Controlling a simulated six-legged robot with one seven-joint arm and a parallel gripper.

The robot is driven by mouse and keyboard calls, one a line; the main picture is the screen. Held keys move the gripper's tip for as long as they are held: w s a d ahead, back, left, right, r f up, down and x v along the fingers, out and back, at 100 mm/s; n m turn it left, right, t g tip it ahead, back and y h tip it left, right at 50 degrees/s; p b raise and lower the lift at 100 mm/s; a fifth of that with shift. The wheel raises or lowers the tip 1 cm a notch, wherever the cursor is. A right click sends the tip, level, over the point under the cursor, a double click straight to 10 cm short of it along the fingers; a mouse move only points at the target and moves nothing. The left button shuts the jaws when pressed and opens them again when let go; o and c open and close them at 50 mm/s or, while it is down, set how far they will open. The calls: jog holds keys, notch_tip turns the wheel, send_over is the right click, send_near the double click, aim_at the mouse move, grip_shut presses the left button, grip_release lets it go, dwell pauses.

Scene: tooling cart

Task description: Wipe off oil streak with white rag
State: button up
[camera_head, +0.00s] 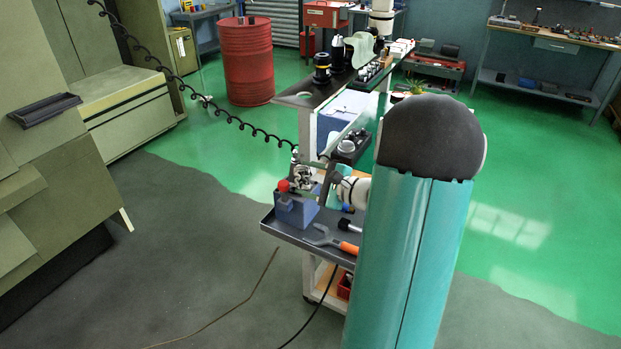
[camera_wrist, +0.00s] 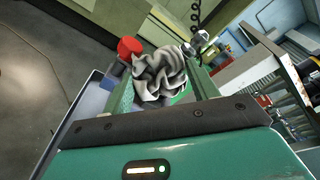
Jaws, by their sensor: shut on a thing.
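The white rag (camera_wrist: 160,75) is a crumpled, grey-white bundle in the wrist view. My gripper (camera_wrist: 163,88) is shut on it, with a green finger on each side. In the head view my gripper (camera_head: 318,182) is over the cart's lower tray (camera_head: 282,232), close above a blue box (camera_head: 296,209) with a red knob (camera_head: 283,185). The red knob also shows in the wrist view (camera_wrist: 130,48), just left of the rag. I cannot make out an oil streak in either view. My arm hides part of the cart's right side.
An orange-handled tool (camera_head: 348,247) lies on the lower tray. The cart's upper shelf (camera_head: 298,97) holds dark tool holders and a pale green item (camera_head: 358,48). A coiled black cord (camera_head: 215,108) hangs across to the cart. A red drum (camera_head: 248,62) stands behind.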

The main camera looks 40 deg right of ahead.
jog(key=shift+a, duration=0.2)
jog(key=shift+v, duration=3)
jog(key=shift+d, duration=0.2)
jog(key=v, duration=0.3)
jog(key=shift+w, duration=0.15)
jog(key=shift+y, duration=0.4)
jog(key=shift+x, duration=3.5)
jog(key=shift+x, duration=0.8)
jog(key=shift+d, duration=0.2)
